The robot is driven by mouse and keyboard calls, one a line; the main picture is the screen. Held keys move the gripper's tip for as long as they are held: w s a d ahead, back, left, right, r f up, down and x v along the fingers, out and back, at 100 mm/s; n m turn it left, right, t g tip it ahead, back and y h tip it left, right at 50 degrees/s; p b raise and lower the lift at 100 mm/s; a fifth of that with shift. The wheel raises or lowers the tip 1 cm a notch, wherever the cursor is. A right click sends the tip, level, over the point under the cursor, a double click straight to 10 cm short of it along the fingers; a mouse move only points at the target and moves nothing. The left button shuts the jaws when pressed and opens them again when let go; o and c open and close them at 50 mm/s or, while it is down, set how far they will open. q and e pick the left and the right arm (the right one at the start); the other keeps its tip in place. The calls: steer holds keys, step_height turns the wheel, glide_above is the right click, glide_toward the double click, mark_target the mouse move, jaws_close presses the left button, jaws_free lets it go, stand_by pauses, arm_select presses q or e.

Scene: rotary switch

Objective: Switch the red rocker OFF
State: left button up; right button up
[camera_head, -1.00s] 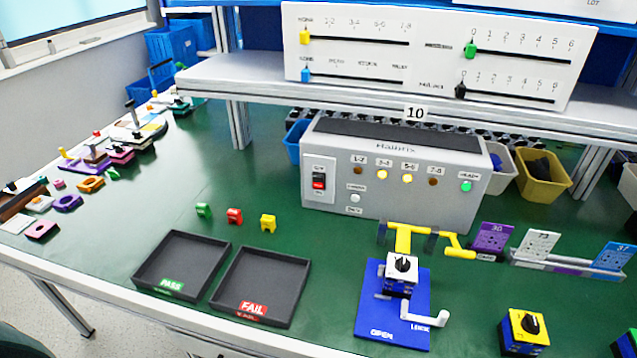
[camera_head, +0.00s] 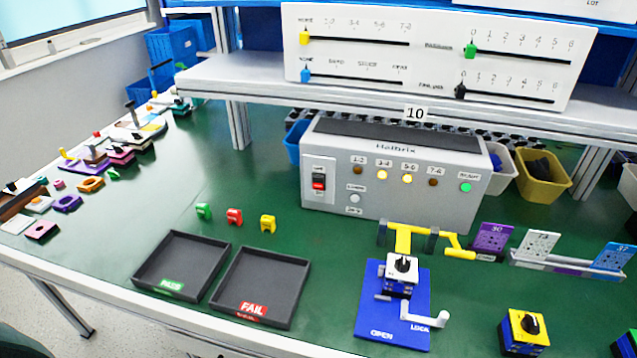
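The red rocker (camera_head: 318,182) sits in a white switch plate (camera_head: 313,194) at the left of the grey control box's front face. The rocker shows a black upper part and a red lower part; its small labels are too blurred to read. On the grey control box (camera_head: 392,212), two yellow lamps (camera_head: 383,174) and a green lamp (camera_head: 465,187) at the right are lit. Two brownish lamps and a white one look unlit. Neither of my grippers shows in the head view.
Black PASS (camera_head: 172,286) and FAIL (camera_head: 258,308) trays lie in front of the box. Green, red and yellow clips stand behind them. A blue fixture (camera_head: 366,318) with a white lever holds a rotary switch at right. A shelf (camera_head: 260,78) overhangs the box.

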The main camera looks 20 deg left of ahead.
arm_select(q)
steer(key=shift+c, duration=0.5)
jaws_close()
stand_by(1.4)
